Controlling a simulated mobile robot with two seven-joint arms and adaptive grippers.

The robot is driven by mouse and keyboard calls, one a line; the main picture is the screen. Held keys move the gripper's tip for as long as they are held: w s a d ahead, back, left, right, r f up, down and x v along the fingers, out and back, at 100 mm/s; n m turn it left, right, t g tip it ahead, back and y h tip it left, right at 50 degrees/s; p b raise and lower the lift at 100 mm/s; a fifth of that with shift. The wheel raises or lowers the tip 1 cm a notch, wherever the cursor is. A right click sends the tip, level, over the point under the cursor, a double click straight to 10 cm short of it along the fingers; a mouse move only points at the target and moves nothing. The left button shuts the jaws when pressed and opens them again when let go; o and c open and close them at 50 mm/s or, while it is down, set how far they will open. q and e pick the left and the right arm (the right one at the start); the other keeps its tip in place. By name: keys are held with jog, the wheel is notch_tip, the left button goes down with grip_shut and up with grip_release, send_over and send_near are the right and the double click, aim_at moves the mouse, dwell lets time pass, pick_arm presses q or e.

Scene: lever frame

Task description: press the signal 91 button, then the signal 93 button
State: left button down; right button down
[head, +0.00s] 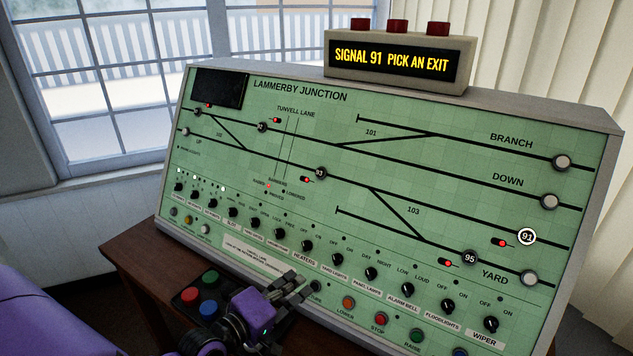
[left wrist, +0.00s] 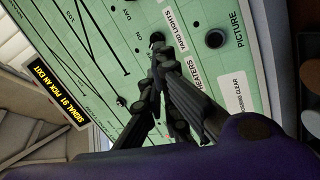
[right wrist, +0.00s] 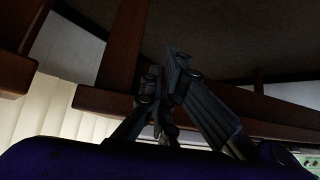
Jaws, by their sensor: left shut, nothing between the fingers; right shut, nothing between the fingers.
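The signal 91 button (head: 527,237) is at the right of the green panel (head: 300,130), with a bright white ring around it. The signal 93 button (head: 320,173) is a dark round knob near the panel's middle. The display (head: 395,60) on top reads "SIGNAL 91 PICK AN EXIT". My left gripper (head: 305,287) is shut and empty in front of the panel's lower edge, below and left of signal 93. In the left wrist view its fingertips (left wrist: 160,55) are near the heaters and yard lights knobs. My right gripper (right wrist: 165,75) is shut and empty, under dark wooden beams, out of the head view.
A row of black knobs (head: 307,245) runs along the lower panel, with coloured buttons below it. A dark box (head: 200,298) with red, green and blue buttons sits on the wooden desk (head: 140,262). The space before the upper panel is clear.

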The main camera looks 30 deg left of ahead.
pick_arm(q)
jog(key=w+a+r+n+t, duration=0.1)
jog(key=w+r+n, duration=0.2)
jog(key=r, duration=0.4)
jog(key=w+a+r+n+t+h+b, duration=0.1)
jog(key=w+a+r+n+t, duration=0.1)
jog(key=r, duration=0.6)
jog(key=w+a+r+n+t, duration=0.1)
jog(key=w+r+n, duration=0.3)
jog(key=r, duration=0.4)
jog(key=shift+w+a+h, duration=0.3)
jog(key=shift+w+h, duration=0.1)
jog(key=shift+w, duration=0.4)
